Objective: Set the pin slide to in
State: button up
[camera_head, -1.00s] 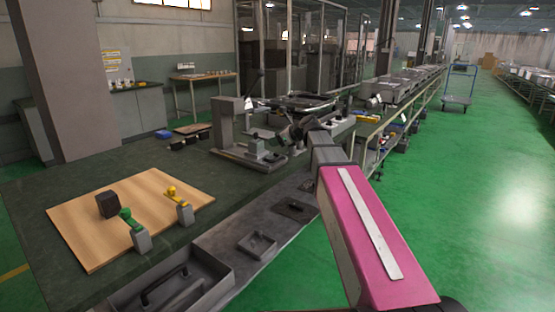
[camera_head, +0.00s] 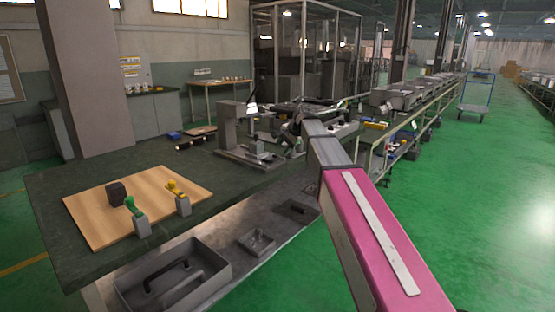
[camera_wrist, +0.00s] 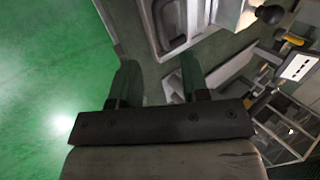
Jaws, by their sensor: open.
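A grey bench machine (camera_head: 236,135) with an upright column, a flat base and a lever stands toward the back right of the dark green table. I cannot single out the pin slide or tell its position; it may be among the small parts on this machine's base (camera_head: 262,160). My gripper (camera_wrist: 158,82) is open and empty in the wrist view, its two fingers apart. A black ball knob (camera_wrist: 270,13) and a grey framed part (camera_wrist: 178,22) lie beyond the fingers. In the head view my arm covers part of the area right of the machine.
A wooden board (camera_head: 95,215) with green and yellow handled clamps lies on the table (camera_head: 60,180). A grey tray (camera_head: 217,270) and a small square dish (camera_head: 256,242) sit on the lower shelf. A conveyor line (camera_head: 365,160) stands behind my arm. Green floor is clear at right.

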jog(key=x, duration=0.7)
jog(key=shift+w+a+f, duration=0.15)
jog(key=shift+f, duration=0.1)
grip_shut()
